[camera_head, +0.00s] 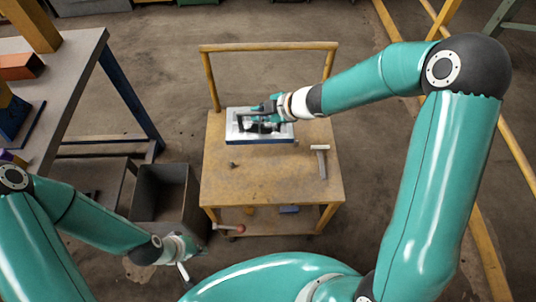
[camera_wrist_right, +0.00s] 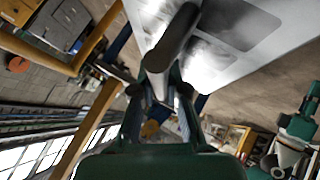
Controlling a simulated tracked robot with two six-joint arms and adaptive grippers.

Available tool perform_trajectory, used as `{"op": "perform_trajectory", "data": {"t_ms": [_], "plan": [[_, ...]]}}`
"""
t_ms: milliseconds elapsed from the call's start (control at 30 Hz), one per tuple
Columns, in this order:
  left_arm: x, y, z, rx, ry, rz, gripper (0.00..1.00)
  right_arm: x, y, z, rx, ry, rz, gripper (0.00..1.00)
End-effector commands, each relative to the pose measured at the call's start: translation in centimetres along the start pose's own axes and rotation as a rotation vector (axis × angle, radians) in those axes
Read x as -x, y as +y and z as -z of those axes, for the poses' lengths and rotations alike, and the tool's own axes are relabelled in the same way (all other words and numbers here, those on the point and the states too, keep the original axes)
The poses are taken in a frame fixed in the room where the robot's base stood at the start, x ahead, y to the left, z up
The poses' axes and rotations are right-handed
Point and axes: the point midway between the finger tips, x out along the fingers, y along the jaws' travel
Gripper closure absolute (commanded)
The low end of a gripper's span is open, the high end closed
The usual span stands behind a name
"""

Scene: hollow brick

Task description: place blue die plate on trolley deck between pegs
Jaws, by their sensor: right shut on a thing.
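The die plate (camera_head: 284,130) has a pale metallic top and a blue edge. It is over the far part of the trolley's wooden deck (camera_head: 265,185); I cannot tell whether it touches the deck. My right gripper (camera_head: 262,119) is shut on the plate, hiding the middle of it. In the right wrist view the plate (camera_wrist_right: 270,65) shows a grey face with dark recesses, by the gripper fingers (camera_wrist_right: 170,60). A small dark stub (camera_head: 233,165) on the deck may be a peg; other pegs cannot be made out. My left gripper (camera_head: 184,272) is low, left of the trolley, its jaws unclear.
The trolley's yellow handle (camera_head: 268,46) rises behind. A dark open bin (camera_head: 163,195) stands left of the trolley, near a workbench (camera_head: 60,65). The deck's near part is bare.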

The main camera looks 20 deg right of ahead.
Motion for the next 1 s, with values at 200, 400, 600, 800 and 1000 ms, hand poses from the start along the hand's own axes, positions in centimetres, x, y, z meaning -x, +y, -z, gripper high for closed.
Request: {"op": "perform_trajectory", "data": {"t_ms": [200, 400, 600, 800, 1000], "plan": [[0.1, 0.0, 0.0, 0.000, 0.000, 0.000, 1.00, 0.9, 1.6, -0.6, -0.001, 0.002, -0.008, 1.00], [-1.1, -0.4, 0.0, 0.000, 0.000, 0.000, 1.00, -0.1, 0.9, -1.7, -0.004, 0.001, -0.005, 1.00], [-4.0, -1.4, 0.0, 0.000, 0.000, 0.000, 1.00, -3.0, -1.4, -3.9, -0.006, 0.002, -0.004, 1.00], [-6.6, -2.4, 0.0, 0.000, 0.000, 0.000, 1.00, -6.1, -3.7, -6.2, -0.005, 0.002, -0.005, 1.00], [-8.4, -3.0, 0.1, 0.000, 0.000, 0.000, 1.00, -8.5, -5.5, -8.1, -0.005, 0.002, -0.006, 1.00]]}}
